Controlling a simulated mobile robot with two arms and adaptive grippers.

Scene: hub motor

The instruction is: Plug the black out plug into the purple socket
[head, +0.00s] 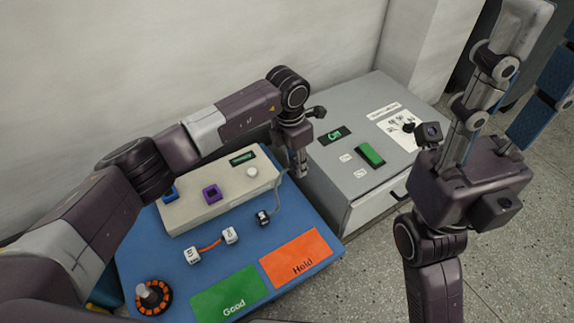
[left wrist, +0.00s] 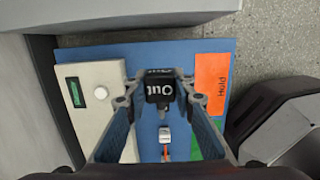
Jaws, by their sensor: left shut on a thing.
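My left gripper (head: 299,168) hangs over the right end of the beige box. In the left wrist view, its fingers (left wrist: 160,98) are shut on the black out plug (left wrist: 160,91), whose "Out" label faces the camera. In the head view the held plug is hard to make out at the fingertips. The purple socket (head: 211,193) sits on top of the beige box (head: 187,213), left of my left gripper and apart from it. My right gripper (head: 530,70) is raised at the right, its fingers spread and nothing seen between them.
Another black plug (head: 262,217) lies on the blue mat (head: 180,277), with a grey cable rising toward my left gripper. White plugs (head: 229,235) with an orange cable lie nearby. A blue socket (head: 170,194) is left of the purple one. A grey cabinet (head: 335,158) stands right.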

